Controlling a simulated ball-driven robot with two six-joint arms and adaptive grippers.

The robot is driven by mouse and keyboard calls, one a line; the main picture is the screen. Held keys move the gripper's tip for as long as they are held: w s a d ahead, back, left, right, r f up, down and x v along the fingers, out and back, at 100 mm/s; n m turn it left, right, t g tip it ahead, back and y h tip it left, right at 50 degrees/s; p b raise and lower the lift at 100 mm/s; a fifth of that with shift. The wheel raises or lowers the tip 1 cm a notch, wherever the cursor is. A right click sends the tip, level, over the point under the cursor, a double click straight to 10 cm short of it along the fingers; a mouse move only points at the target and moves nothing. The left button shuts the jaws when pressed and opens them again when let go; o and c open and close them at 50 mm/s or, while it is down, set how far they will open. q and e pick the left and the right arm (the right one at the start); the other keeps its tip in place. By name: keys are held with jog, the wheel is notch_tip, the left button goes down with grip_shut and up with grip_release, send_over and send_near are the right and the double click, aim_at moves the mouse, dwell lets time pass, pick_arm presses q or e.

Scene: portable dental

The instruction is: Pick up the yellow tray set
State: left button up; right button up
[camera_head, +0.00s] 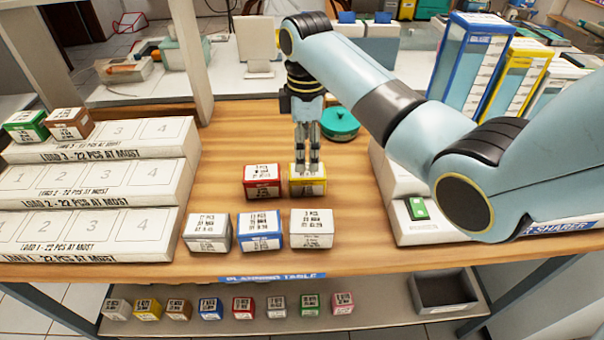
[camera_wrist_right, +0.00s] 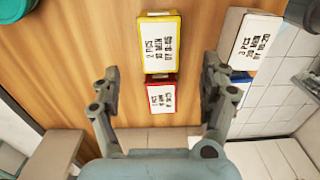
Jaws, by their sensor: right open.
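The yellow tray set (camera_head: 307,187) is a small box with a yellow edge and a printed white label on top. It stands on the wooden table, right of the red box (camera_head: 262,182). My right gripper (camera_head: 307,168) points down over the yellow box and hides part of its top. In the right wrist view the yellow box (camera_wrist_right: 161,45) lies beyond my open, empty fingers (camera_wrist_right: 160,82), and the red box (camera_wrist_right: 160,97) shows between them. Whether the fingers touch the yellow box I cannot tell. My left gripper is not in view.
In front stand a grey box (camera_head: 206,233), a blue box (camera_head: 260,231) and a white box (camera_head: 311,229). A numbered stepped rack (camera_head: 95,180) is at left. A green round container (camera_head: 340,123) stands behind my gripper. A lower shelf (camera_head: 390,290) holds several boxes and a dark bin (camera_head: 444,291).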

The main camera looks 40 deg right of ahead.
aim_at(307, 170)
jog(key=shift+s+f, duration=0.15)
jog(key=shift+f, duration=1.15)
notch_tip(307, 170, down, 4)
jog(key=shift+d+r, duration=0.1)
jog(key=shift+d, duration=0.05)
jog(key=shift+f, duration=0.5)
jog(key=c, duration=1.3)
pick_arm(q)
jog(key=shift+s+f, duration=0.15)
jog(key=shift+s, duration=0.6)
pick_arm(e)
jog(key=shift+c, duration=0.7)
jog(key=shift+r, duration=0.2)
